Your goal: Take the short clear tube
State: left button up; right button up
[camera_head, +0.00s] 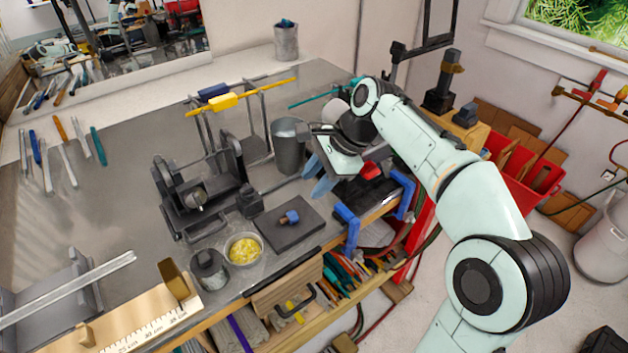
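My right gripper (317,176) hangs over the front right part of the bench, beside a grey metal cup (289,150). Its two blue fingertips look spread apart, with nothing visible between them. I cannot make out a short clear tube for certain. A yellow rod (255,93) lies across the upright wire stands behind the cup. A teal rod (312,99) lies further back, its right end near my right wrist. A long pale bar (65,290) lies slanted at the lower left, away from the gripper. My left gripper is not in view.
A dark clamp-like fixture (200,190), a bowl of yellow bits (244,249), a dark slab (278,232) with a small blue piece, and a black pot (209,268) crowd the front. Several hand tools lie at left. Blue clamps (347,223) grip the front edge.

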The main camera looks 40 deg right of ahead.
aim_at(26, 311)
jog(key=k+l, duration=0.8)
jog(key=l, duration=0.15)
